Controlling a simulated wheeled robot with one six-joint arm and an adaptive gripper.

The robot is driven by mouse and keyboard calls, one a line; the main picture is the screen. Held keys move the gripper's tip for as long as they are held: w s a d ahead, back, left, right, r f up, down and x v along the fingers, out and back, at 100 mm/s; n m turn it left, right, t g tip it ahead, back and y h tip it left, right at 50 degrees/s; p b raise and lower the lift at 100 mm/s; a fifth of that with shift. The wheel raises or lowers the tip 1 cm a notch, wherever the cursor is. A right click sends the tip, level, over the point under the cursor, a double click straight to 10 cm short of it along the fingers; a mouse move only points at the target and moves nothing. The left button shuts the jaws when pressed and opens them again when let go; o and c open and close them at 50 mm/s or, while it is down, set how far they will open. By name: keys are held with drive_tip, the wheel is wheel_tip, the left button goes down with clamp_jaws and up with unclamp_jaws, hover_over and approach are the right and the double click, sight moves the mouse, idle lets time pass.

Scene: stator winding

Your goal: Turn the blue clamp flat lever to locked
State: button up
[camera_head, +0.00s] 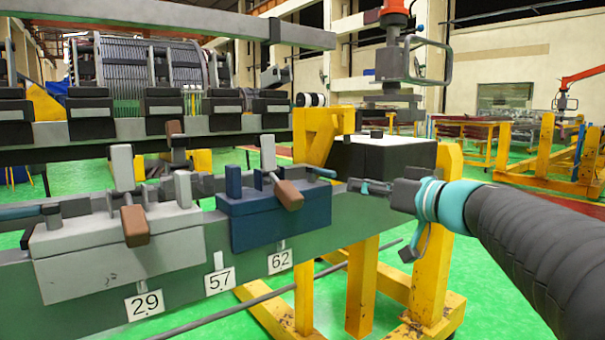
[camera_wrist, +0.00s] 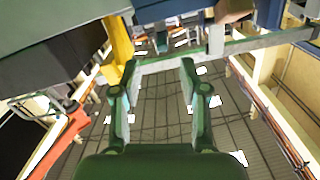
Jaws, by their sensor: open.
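The blue clamp (camera_head: 268,220) sits on the grey beam in the head view, right of a white clamp (camera_head: 118,245). Its lever has a brown grip (camera_head: 288,194) that slants down toward the front right, with a pale upright part (camera_head: 268,152) behind it. My gripper (camera_head: 358,187) is to the right of the blue clamp, apart from it, and points left. In the wrist view my gripper (camera_wrist: 158,66) shows two spread fingers with nothing between them. A brown piece (camera_wrist: 233,8) and a blue-grey block are cut off at that view's top edge; I cannot tell which clamp they belong to.
The grey beam (camera_head: 190,272) carries number tags below the clamps. Yellow supports (camera_head: 362,285) and a dark block (camera_head: 385,155) stand close to my gripper. A row of black clamps and a wire coil (camera_head: 150,62) stand behind. Open green floor shows at right.

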sight(315, 169)
drive_tip(key=w+a+n, duration=0.1)
drive_tip(key=w+a, duration=0.1)
drive_tip(key=w, duration=0.1)
drive_tip(key=w+a+p, duration=0.1)
drive_tip(key=w+a, duration=0.2)
drive_tip(key=w, duration=0.1)
drive_tip(key=w+a+r+n+p, duration=0.1)
drive_tip(key=w+a, duration=0.1)
drive_tip(key=w, duration=0.2)
drive_tip(key=shift+w+a+n+t, duration=0.2)
drive_tip(key=shift+a+n+t, duration=0.1)
drive_tip(key=shift+a, duration=0.1)
clamp_jaws()
